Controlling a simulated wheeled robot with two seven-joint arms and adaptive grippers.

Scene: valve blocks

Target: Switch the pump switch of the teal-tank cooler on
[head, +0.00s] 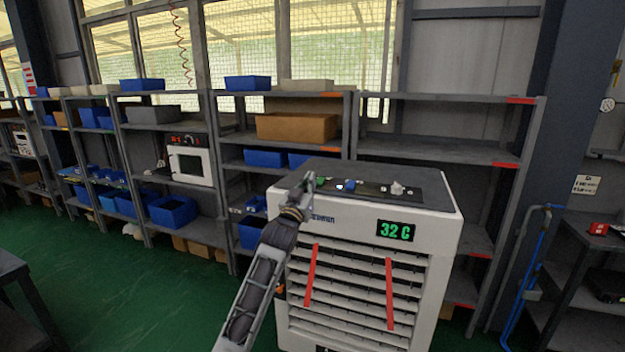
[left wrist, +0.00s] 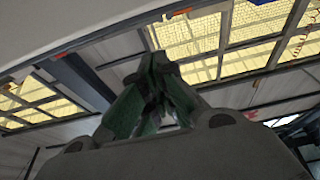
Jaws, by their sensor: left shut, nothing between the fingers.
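A white air cooler (head: 440,215) stands in front of the shelves, with a dark control panel (head: 372,190) on its top. Its front has a green 32 C display (head: 395,231) and louvres. On the panel are a green part (head: 321,181), a small lit blue part (head: 349,186) and a pale knob (head: 397,188). No teal tank shows, and I cannot tell which part is the pump switch or how it is set. My left gripper (head: 307,182) is shut and empty at the panel's left end; contact is unclear. It also shows in the left wrist view (left wrist: 158,62). My right gripper is out of view.
Grey shelves (head: 440,150) with blue bins (head: 172,210) and a brown box (head: 296,127) stand behind the cooler. Green floor (head: 130,290) is open at the left.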

